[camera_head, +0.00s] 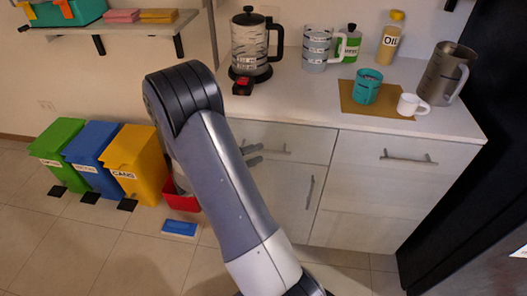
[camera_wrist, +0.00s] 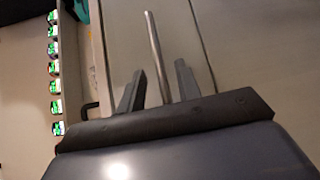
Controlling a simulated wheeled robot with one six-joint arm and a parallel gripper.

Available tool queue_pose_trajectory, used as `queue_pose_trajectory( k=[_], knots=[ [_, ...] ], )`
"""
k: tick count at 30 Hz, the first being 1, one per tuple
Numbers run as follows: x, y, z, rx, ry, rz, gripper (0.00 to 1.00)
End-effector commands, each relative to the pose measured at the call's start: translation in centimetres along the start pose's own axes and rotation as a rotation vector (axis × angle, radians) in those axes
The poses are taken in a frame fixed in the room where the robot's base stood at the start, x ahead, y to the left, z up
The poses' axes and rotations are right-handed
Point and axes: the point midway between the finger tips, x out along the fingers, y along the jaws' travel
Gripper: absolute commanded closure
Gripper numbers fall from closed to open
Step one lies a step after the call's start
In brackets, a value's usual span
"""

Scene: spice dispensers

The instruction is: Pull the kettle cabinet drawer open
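The kettle (camera_head: 251,48) stands on the white counter, at the left end. Below it is a pale cabinet drawer front (camera_head: 310,144) with a horizontal metal bar handle (camera_head: 282,151). The drawer looks shut, though my arm covers its left part. My gripper (camera_head: 256,154) is at the left end of this handle. In the wrist view the handle bar (camera_wrist: 154,45) runs between the two dark fingers of my gripper (camera_wrist: 160,80). The fingers are apart, with gaps showing on both sides of the bar. Whether either touches it is not clear.
A lower door with an upright handle (camera_head: 310,192) and a right drawer with its own handle (camera_head: 408,158) are nearby. Green (camera_head: 57,150), blue (camera_head: 92,155) and yellow (camera_head: 135,160) bins and a red container (camera_head: 182,200) stand left. Floor before the cabinet looks mostly clear.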

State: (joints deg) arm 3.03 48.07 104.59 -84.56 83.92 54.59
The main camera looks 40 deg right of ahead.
Motion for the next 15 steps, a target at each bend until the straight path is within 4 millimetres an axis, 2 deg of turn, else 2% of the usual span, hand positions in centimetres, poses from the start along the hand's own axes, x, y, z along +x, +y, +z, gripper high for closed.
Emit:
queue_pose_trajectory(
  k=[1,6,15],
  knots=[
    [0.9,0.0,0.1,-0.001,-0.005,0.000,0.67],
    [2.8,0.0,0.1,-0.002,-0.002,0.000,0.67],
    [3.6,0.0,0.0,-0.001,0.000,0.000,0.67]
  ],
)
